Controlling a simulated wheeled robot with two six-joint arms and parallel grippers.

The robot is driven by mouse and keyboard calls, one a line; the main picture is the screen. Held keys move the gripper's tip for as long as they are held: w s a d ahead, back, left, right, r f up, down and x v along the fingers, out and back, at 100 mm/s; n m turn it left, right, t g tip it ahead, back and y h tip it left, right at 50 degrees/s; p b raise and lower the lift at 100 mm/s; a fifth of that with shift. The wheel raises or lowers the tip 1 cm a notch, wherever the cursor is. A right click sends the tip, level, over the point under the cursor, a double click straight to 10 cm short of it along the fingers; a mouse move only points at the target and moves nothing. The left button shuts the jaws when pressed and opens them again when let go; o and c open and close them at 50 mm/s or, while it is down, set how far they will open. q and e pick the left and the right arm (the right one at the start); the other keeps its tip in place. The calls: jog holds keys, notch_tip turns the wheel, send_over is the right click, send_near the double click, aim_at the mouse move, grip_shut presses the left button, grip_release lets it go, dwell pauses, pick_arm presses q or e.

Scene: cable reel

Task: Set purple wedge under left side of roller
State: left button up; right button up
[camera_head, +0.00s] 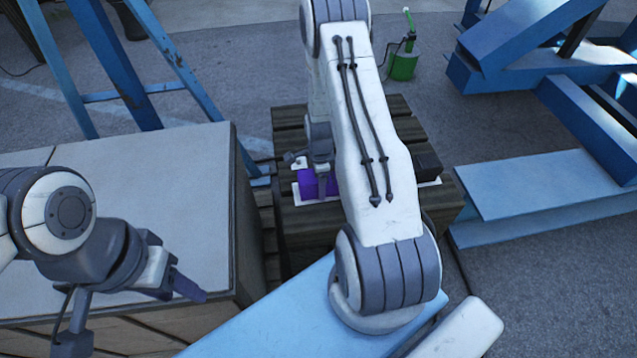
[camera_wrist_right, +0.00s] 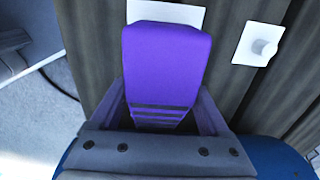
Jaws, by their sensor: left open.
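The purple wedge (camera_head: 308,184) is at a white plate on a dark slatted wooden stand, partly hidden by my right arm. My right gripper (camera_head: 322,190) is down at it. In the right wrist view the wedge (camera_wrist_right: 166,60) lies between the two fingers (camera_wrist_right: 162,95), one on each side. Whether they grip it or only stand around it, I cannot tell. My left gripper (camera_head: 132,314) is open and empty at the lower left, above the pale-topped box. I cannot make out the roller in either view.
The pale-topped box (camera_head: 130,180) stands at left, with blue ladder-like legs (camera_head: 115,60) behind. A dark block (camera_head: 427,167) lies on the stand's right side. A large blue frame (camera_head: 540,185) fills the right. A green canister (camera_head: 403,66) stands behind on open floor.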

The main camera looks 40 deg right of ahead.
jog(key=shift+o, duration=0.8)
notch_tip(320, 180, up, 10)
jog(key=shift+r+p, duration=0.25)
jog(key=shift+p, duration=0.25)
jog(key=shift+a+r, duration=0.1)
jog(key=shift+r, duration=0.05)
jog(key=s+a+r+n+p, duration=0.2)
jog(key=a+r+n+p, duration=0.3)
jog(key=a+r+n, duration=0.95)
jog(key=s+a+r+n+p, duration=0.2)
jog(key=s+a+r+n, duration=0.5)
jog(key=s+n, duration=0.1)
jog(key=s+a+r+n+y+p, duration=0.1)
jog(key=s+a+r+n+p, duration=0.2)
jog(key=s+a+r+n, duration=0.5)
jog(key=s, duration=0.3)
jog(key=shift+s+r, duration=0.2)
